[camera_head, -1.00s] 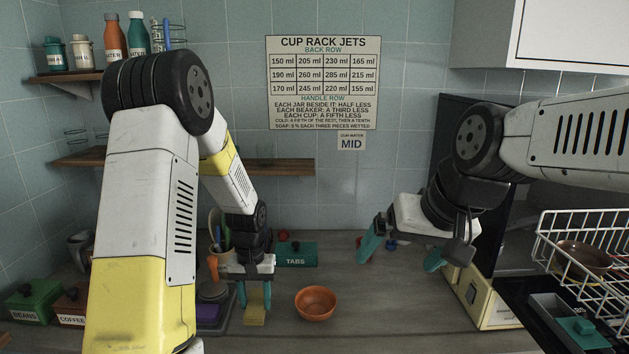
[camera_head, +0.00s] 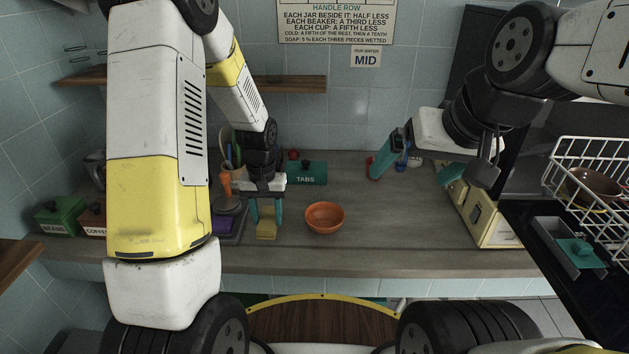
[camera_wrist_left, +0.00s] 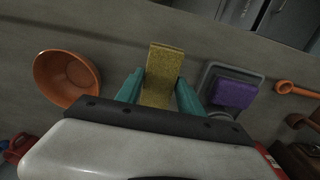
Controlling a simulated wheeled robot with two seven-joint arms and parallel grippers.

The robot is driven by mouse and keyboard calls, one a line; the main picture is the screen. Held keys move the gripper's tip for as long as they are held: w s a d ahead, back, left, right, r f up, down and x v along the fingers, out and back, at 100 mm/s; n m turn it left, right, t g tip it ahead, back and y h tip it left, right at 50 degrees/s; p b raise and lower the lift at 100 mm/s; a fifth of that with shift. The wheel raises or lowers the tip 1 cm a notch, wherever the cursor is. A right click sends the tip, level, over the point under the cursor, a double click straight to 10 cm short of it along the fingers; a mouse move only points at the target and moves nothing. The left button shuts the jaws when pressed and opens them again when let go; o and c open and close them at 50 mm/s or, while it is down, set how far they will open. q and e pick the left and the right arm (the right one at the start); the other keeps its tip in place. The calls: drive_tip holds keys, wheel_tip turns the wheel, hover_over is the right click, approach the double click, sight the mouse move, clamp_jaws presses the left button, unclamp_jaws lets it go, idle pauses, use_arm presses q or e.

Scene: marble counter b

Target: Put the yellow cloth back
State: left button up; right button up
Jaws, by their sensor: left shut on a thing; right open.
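The yellow cloth (camera_head: 267,229) is a small yellow block-like piece low over the counter, left of the orange bowl. It also shows in the left wrist view (camera_wrist_left: 165,62), between the teal fingers. My left gripper (camera_head: 266,212) is shut on the yellow cloth and points down. I cannot tell whether the cloth touches the counter. My right gripper (camera_head: 412,165) is open and empty, above the counter at the right. A purple sponge-like block (camera_wrist_left: 234,94) lies on a dark grey tray (camera_wrist_left: 206,78) beside the cloth; my left arm partly hides this in the head view.
The orange bowl (camera_head: 324,217) stands right of my left gripper. A teal TABS box (camera_head: 306,174) is behind. A green BEANS box (camera_head: 60,215) and COFFEE box (camera_head: 93,218) stand left. A white wire rack (camera_head: 590,180) is at right. The counter's middle is clear.

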use_arm(q)
drive_tip(key=s+d+r, duration=0.1)
drive_tip(key=s+d, duration=0.6)
drive_tip(key=s, duration=0.5)
drive_tip(key=w+a, duration=0.1)
drive_tip(key=w, duration=0.4)
drive_tip(key=w+a+f, duration=0.1)
drive_tip(key=w, duration=0.4)
drive_tip(key=w+a, duration=0.1)
drive_tip(key=w, duration=0.4)
drive_tip(key=shift+w+f, duration=0.15)
drive_tip(key=shift+f, duration=0.05)
drive_tip(key=shift+w+a+f, duration=0.1)
drive_tip(key=shift+w+f, duration=0.15)
drive_tip(key=shift+f, duration=1.5)
drive_tip(key=o, duration=1.2)
drive_tip(key=shift+f, duration=0.15)
drive_tip(key=shift+o, duration=0.5)
